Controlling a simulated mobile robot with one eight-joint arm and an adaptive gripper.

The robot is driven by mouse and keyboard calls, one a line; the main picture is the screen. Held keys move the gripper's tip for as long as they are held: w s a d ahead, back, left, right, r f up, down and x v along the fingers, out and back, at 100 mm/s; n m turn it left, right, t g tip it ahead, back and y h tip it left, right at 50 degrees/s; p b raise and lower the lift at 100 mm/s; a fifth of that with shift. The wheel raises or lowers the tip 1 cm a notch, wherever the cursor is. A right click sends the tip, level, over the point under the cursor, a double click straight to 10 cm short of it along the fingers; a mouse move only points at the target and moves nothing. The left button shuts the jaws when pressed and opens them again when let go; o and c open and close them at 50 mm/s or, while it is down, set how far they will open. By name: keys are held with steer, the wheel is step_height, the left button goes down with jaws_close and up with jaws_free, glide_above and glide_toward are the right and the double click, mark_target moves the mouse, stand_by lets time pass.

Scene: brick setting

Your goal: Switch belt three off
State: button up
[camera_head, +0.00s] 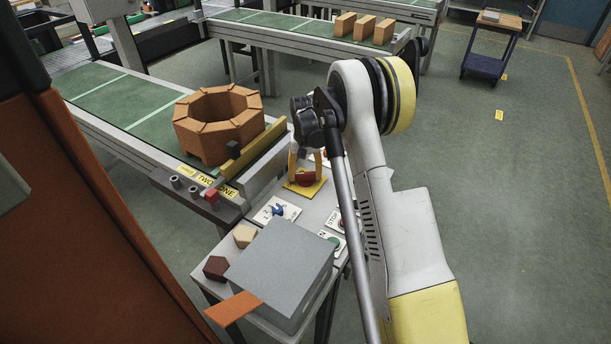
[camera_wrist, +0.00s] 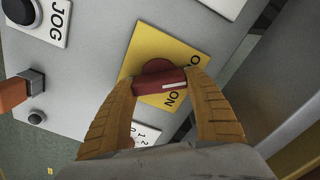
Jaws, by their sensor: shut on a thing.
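A red rotary switch knob (camera_wrist: 160,77) with a white mark sits on a yellow plate (camera_wrist: 148,44) on the grey panel. "ON" reads below the mark and a partly hidden word starting with "O" lies above it. The mark points right, between the two. My gripper (camera_wrist: 166,84) has its orange fingers closed on either side of the knob. In the head view the red knob (camera_head: 304,180) and yellow plate (camera_head: 291,186) show under my gripper (camera_head: 304,172), partly covered by it. Which belt this switch serves cannot be read.
A JOG button (camera_wrist: 22,10) is at the wrist view's upper left. A grey box (camera_head: 282,262) stands in front. The near conveyor (camera_head: 105,90) carries an octagonal brick ring (camera_head: 218,130).

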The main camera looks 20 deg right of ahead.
mark_target(305, 172)
steer(key=shift+n, duration=0.8)
steer(key=o, duration=1.2)
step_height(305, 172, up, 12)
steer(key=shift+r, duration=0.1)
